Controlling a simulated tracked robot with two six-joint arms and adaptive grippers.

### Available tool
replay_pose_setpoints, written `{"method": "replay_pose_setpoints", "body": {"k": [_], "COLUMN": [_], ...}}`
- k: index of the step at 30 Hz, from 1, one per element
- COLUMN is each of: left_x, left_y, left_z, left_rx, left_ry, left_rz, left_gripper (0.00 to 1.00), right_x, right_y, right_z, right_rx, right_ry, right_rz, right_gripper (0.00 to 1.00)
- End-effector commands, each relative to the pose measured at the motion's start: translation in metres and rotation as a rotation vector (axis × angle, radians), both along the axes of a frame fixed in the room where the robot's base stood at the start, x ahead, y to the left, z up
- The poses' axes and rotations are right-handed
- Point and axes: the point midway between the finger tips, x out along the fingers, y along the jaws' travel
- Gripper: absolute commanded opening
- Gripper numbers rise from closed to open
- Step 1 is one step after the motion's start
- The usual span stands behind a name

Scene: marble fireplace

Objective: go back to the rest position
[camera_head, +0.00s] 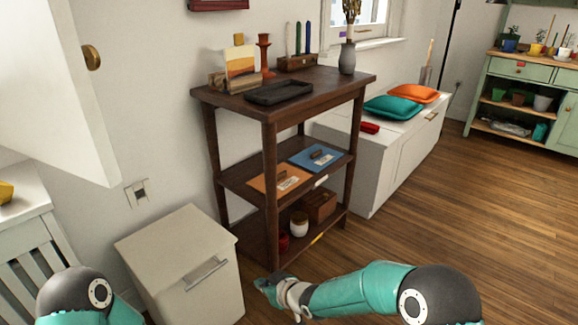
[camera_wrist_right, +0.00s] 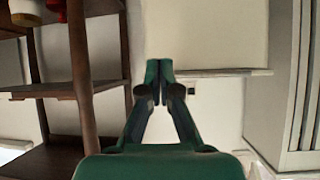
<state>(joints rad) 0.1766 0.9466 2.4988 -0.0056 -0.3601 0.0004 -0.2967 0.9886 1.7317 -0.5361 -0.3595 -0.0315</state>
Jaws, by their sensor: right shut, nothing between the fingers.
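My right gripper (camera_head: 268,286) is low in front of the dark wooden shelf's (camera_head: 270,190) near leg, at the end of my teal right arm. In the right wrist view, its two dark green fingers (camera_wrist_right: 159,70) meet at the tips. The gripper is shut and empty. In the head view, only a teal and dark part of my left arm shows at the bottom left. My left gripper is out of the picture.
A light grey cabinet (camera_head: 180,262) stands left of the shelf. A black tray (camera_head: 278,92) lies on the shelf top. A white bench (camera_head: 365,165) with cushions stands behind to the right. The wooden floor (camera_head: 430,215) at right is clear.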

Motion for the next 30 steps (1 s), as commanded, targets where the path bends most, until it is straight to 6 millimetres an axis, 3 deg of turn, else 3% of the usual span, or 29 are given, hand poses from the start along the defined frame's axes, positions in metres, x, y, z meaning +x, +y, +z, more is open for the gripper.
{"method": "replay_pose_setpoints", "body": {"k": [1, 2, 5, 9, 12, 17, 23, 30], "left_x": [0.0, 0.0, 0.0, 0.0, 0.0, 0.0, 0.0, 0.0], "left_y": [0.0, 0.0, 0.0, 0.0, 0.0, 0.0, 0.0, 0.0], "left_z": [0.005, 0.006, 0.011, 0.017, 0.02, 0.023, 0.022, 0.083], "left_rx": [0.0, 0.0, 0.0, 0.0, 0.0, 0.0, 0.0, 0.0], "left_ry": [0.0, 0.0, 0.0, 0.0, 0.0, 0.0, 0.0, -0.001], "left_rz": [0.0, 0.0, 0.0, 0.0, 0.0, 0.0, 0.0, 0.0], "left_gripper": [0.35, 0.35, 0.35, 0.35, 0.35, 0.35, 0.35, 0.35], "right_x": [0.002, -0.001, -0.026, -0.093, -0.147, -0.225, -0.31, -0.308], "right_y": [-0.028, -0.044, -0.1, -0.165, -0.193, -0.213, -0.211, -0.212], "right_z": [-0.011, -0.021, -0.058, -0.107, -0.128, -0.143, -0.143, -0.083], "right_rx": [-0.006, -0.007, -0.008, 0.006, 0.016, 0.021, -0.003, 0.001], "right_ry": [0.039, 0.071, 0.212, 0.456, 0.617, 0.826, 1.037, 1.042], "right_rz": [-0.045, -0.071, -0.18, -0.353, -0.459, -0.584, -0.689, -0.711], "right_gripper": [0.0, 0.0, 0.0, 0.0, 0.0, 0.0, 0.0, 0.0]}}
